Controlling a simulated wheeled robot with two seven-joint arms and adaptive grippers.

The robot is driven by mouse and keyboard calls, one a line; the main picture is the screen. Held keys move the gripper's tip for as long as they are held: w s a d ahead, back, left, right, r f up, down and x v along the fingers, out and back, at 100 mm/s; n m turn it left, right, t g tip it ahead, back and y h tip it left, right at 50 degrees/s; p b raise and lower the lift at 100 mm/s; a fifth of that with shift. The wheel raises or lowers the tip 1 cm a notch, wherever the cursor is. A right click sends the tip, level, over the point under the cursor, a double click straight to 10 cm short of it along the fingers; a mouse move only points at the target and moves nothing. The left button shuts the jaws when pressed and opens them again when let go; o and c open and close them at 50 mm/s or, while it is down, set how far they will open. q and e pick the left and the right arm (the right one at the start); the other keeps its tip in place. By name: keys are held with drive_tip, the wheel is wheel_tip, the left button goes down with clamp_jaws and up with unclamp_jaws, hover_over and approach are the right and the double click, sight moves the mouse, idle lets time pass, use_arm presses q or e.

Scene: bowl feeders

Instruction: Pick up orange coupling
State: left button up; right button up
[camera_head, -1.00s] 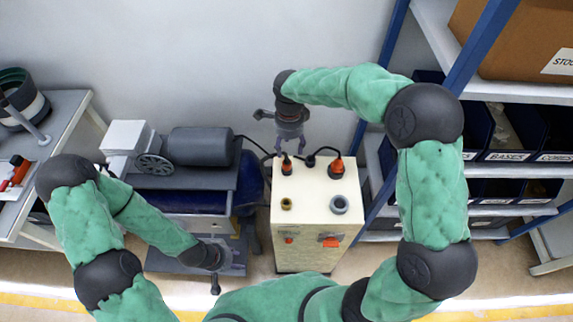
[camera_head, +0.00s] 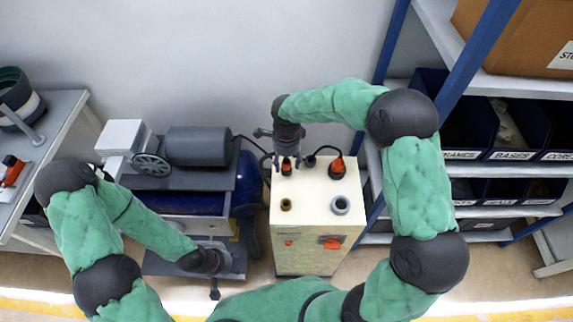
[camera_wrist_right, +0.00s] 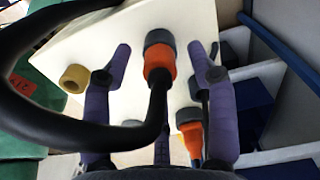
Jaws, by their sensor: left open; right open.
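An orange coupling (camera_head: 287,168) with a dark cap is on top of the cream cabinet (camera_head: 313,190), partly hidden under my right gripper (camera_head: 286,159). In the right wrist view this orange coupling (camera_wrist_right: 160,62) lies between the two spread purple fingers, with a gap on each side. A second orange coupling (camera_head: 337,168) is on the cabinet top to the right; it also shows in the right wrist view (camera_wrist_right: 190,130), beyond the right finger's inner side. My right gripper is open and empty. My left gripper (camera_head: 214,287) is low at the left, away from the couplings; its fingers are barely visible.
A black cable (camera_wrist_right: 150,128) loops close across the right wrist view. A brass ring (camera_head: 286,204) and a grey ring (camera_head: 340,205) sit on the cabinet top. A motor-topped compressor (camera_head: 198,147) stands left; a shelf with blue bins (camera_head: 470,125) stands right.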

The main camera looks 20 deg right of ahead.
clamp_jaws()
drive_tip(key=shift+r, duration=0.1)
